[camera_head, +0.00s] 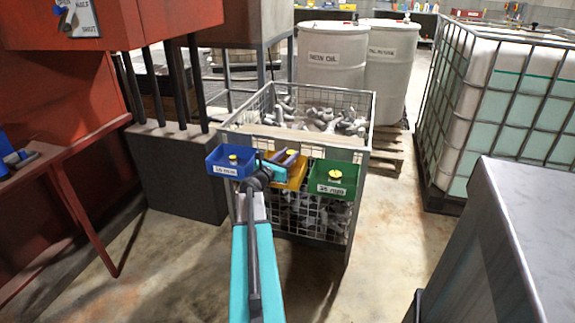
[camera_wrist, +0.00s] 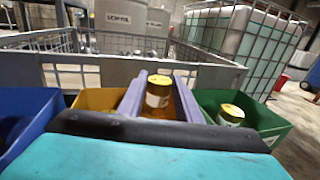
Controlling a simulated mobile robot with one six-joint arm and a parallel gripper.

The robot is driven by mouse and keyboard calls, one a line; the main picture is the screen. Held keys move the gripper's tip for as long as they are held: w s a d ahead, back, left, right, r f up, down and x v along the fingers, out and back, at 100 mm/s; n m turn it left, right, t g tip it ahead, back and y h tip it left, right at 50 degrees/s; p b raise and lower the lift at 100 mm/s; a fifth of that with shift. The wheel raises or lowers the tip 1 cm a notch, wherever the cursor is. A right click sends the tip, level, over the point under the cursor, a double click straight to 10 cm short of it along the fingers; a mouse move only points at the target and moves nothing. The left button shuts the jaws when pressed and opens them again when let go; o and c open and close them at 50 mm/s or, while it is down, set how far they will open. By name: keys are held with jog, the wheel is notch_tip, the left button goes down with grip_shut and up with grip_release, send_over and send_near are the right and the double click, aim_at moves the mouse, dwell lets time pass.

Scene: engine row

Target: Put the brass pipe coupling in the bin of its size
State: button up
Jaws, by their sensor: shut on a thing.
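My gripper (camera_head: 283,158) is over the yellow bin (camera_head: 297,182), between the blue bin (camera_head: 222,168) and the green bin (camera_head: 322,187). In the wrist view its pale purple fingers are shut on the brass pipe coupling (camera_wrist: 158,92), a short cylinder with a gold top and a pale label band. The coupling is at the yellow bin (camera_wrist: 98,99); whether it touches the bin floor I cannot tell. The yellow bin's own label is hidden by my arm. A similar brass piece (camera_wrist: 231,115) sits in the green bin, and a yellow-topped piece (camera_head: 233,159) in the blue bin.
The bins hang on the front of a wire mesh cage (camera_head: 367,118) full of grey metal parts. White drums (camera_head: 331,58) stand behind it. A caged liquid tank (camera_head: 490,95) is to the right, a red machine (camera_head: 60,90) to the left. A grey metal block (camera_head: 500,240) is near right.

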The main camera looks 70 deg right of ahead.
jog(key=shift+f+b, duration=0.3)
jog(key=shift+f, duration=1.4)
